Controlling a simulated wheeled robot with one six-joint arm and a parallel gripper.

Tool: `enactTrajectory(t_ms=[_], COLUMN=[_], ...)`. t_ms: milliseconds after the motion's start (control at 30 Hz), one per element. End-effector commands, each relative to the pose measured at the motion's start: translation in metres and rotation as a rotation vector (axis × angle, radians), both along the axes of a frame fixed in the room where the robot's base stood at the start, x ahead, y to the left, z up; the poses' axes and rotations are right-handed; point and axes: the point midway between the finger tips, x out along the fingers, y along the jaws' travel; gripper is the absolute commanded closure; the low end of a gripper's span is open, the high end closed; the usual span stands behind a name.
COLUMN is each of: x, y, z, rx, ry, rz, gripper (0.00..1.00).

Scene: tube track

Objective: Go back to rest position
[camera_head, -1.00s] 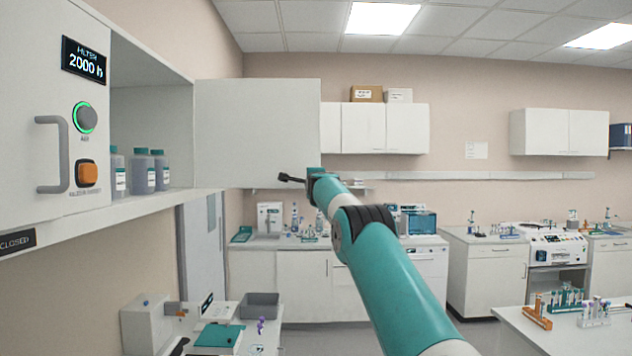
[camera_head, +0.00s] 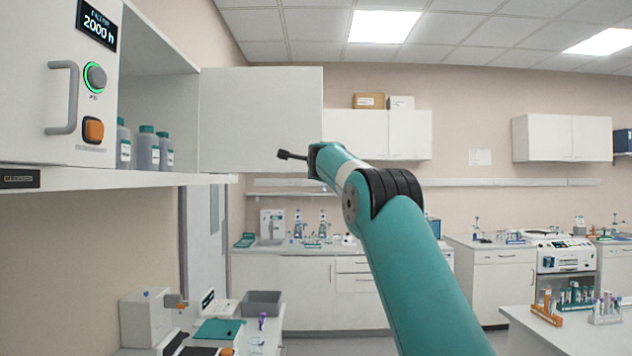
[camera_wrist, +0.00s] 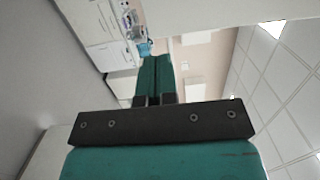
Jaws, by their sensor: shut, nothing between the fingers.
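My gripper (camera_head: 283,154) is at the end of my teal arm, raised in mid-air and pointing left in the head view. It is in front of the open white cabinet door (camera_head: 262,110) and apart from any object I can make out. In the wrist view its dark base and the fingers (camera_wrist: 155,100) show, close together with nothing between them.
At left is a white cabinet front (camera_head: 40,90) with a display, knob and orange button. Beside it an open shelf holds grey bottles (camera_head: 146,150). Below is a bench with a grey tray (camera_head: 262,303). A bench with tube racks (camera_head: 577,297) stands at right.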

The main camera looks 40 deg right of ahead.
Motion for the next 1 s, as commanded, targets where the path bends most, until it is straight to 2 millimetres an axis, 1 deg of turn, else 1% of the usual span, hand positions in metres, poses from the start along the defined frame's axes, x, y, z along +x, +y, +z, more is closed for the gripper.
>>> enactTrajectory(t_ms=[33,200,300,433,667,767,867,967,1000], x=[-0.007,-0.025,-0.032,-0.037,-0.037,-0.033,-0.025,-0.018,-0.019], y=[0.008,0.026,0.033,0.038,0.039,0.049,0.084,0.142,0.169], z=[-0.007,-0.005,-0.003,-0.001,0.0,-0.007,-0.028,-0.065,-0.082], rx=[-0.002,-0.001,-0.001,-0.001,0.0,-0.008,-0.039,-0.105,-0.141], ry=[-0.002,-0.002,0.001,0.001,0.001,0.035,0.143,0.319,0.396], rz=[0.002,0.002,0.001,0.002,0.003,0.027,0.106,0.249,0.32], gripper=[1.0,1.0,1.0,1.0,1.0,1.0,1.0,1.0,1.0])
